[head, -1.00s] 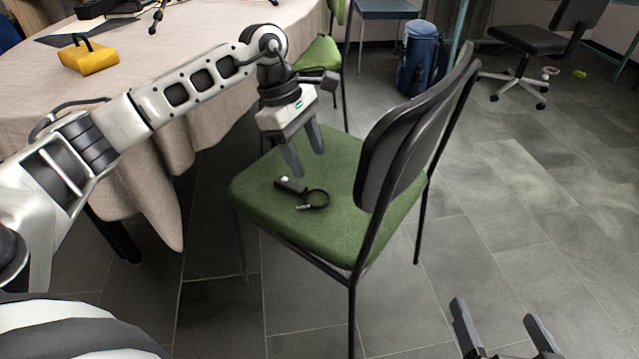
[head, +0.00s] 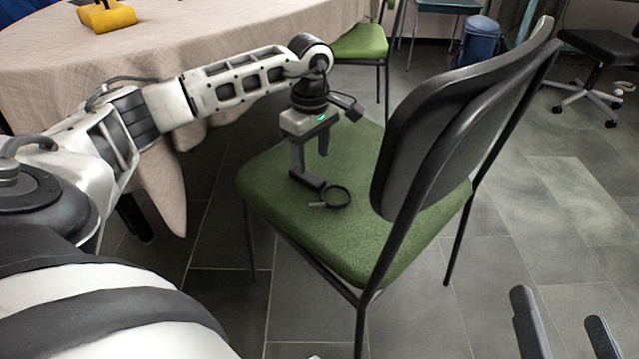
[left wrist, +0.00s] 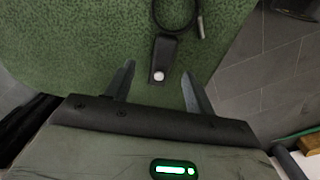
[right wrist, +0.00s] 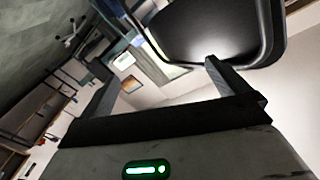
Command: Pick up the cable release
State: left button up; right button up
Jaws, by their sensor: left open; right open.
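The cable release is a small black handle with a white button and a looped black cable with a metal tip. It (head: 335,196) lies on the green seat of the chair (head: 270,200). In the left wrist view the cable release (left wrist: 164,52) lies just beyond the fingertips, its button end facing the gap between them. My left gripper (head: 310,165) is open and empty, pointing down just above the seat at the handle; its fingers partly hide the handle in the head view.
The chair's dark backrest (head: 430,130) rises right of the seat. A round table with a beige cloth (head: 200,40) stands at the left, with a yellow object (head: 107,17) on it. A second green chair (head: 362,42) and a blue bin (head: 478,42) are behind. Grey floor lies open at right.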

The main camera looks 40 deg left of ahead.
aim_at(311, 177)
pick_arm(q)
jog(key=shift+f, duration=0.55)
jog(key=f, duration=0.1)
jog(key=f+b, duration=0.2)
jog(key=shift+s+f, duration=0.25)
jog(key=shift+f+b, duration=0.35)
jog(key=c, duration=1.1)
pick_arm(e)
jog(key=r+n+t, duration=0.1)
jog(key=w+r+n+t+y, duration=0.1)
jog(key=r, duration=0.1)
jog(key=r+n+t+y, duration=0.1)
jog(key=r, duration=0.1)
jog(key=shift+w+d+n, duration=0.3)
jog(key=shift+d+n, duration=0.05)
jog(key=shift+n, duration=0.05)
